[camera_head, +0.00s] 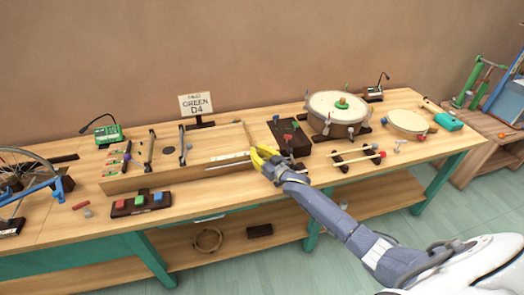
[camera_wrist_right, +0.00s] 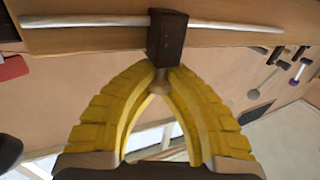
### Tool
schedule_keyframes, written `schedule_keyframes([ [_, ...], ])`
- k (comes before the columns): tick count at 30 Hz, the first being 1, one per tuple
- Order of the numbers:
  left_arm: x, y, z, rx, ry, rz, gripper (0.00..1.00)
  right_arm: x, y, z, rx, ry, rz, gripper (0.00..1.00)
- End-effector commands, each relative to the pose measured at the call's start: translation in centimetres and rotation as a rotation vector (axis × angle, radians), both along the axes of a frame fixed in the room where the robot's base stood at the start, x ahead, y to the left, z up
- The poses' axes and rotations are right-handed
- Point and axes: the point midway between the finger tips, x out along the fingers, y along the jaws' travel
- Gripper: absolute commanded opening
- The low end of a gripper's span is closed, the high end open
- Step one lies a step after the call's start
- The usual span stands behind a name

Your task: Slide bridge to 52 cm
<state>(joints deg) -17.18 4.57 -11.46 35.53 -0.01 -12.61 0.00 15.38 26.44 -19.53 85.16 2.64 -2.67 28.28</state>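A long wooden sound box (camera_head: 178,178) lies on the left half of the bench. Several dark upright pieces stand across it, one near its left part (camera_head: 150,147) and one near its middle (camera_head: 183,143). I cannot tell which is the bridge. My right gripper (camera_head: 258,158) is at the box's right end. In the right wrist view, its yellow fingertips (camera_wrist_right: 165,76) come close together at the end of a dark brown block (camera_wrist_right: 167,38), with a small tan knob between them. I cannot tell whether they hold it. A pale rod (camera_wrist_right: 85,20) runs along the block's level. My left gripper is out of view.
A dark box with colored knobs (camera_head: 289,136) stands right of the gripper. A block with colored buttons (camera_head: 140,203) lies in front of the sound box. A bicycle wheel (camera_head: 20,170) is at far left.

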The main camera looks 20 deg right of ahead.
Motion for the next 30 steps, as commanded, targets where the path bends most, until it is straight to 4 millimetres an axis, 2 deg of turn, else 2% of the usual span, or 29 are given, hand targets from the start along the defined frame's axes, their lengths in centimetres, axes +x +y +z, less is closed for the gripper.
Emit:
schedule_keyframes([
  [6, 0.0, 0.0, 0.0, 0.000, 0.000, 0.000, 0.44, 0.1, 0.1, 0.5, 0.003, -0.009, 0.002, 0.00],
  [7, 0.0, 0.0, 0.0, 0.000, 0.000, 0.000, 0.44, 0.1, 0.1, 0.5, 0.003, -0.009, 0.003, 0.07],
  [16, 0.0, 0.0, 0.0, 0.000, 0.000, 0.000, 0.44, 0.1, 0.0, 0.3, 0.001, -0.006, 0.001, 0.42],
  [25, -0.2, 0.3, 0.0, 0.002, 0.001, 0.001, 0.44, -0.1, 0.0, 0.2, 0.001, -0.003, 0.000, 0.43],
  [30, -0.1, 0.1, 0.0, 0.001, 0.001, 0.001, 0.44, -1.4, -0.4, 0.1, 0.000, -0.002, 0.000, 0.43],
])
